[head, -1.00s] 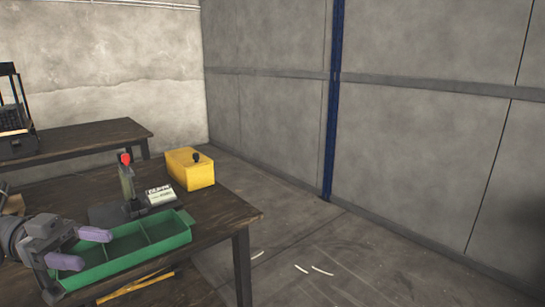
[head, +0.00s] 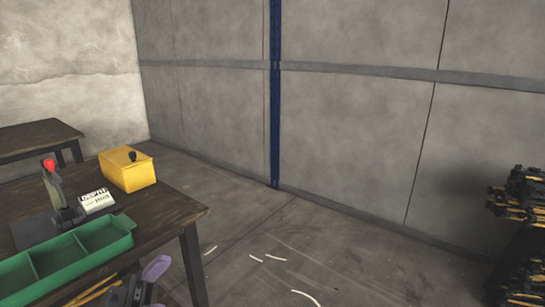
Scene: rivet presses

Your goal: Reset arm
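My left gripper (head: 140,285) shows at the bottom edge, left of centre, in front of the table. Its purple fingers look apart, and I see nothing between them. Its lower part is cut off by the frame. My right gripper is not in view. A green divided tray (head: 118,238) lies at the front edge of the dark wooden table (head: 172,208), clear of the gripper. Behind it stands a small press with a red knob (head: 49,165).
A yellow box with a black knob (head: 128,172) and a white labelled block (head: 97,201) stand on the table. Black and yellow items (head: 520,195) are stacked at the right edge. Another table (head: 35,138) is at the back left.

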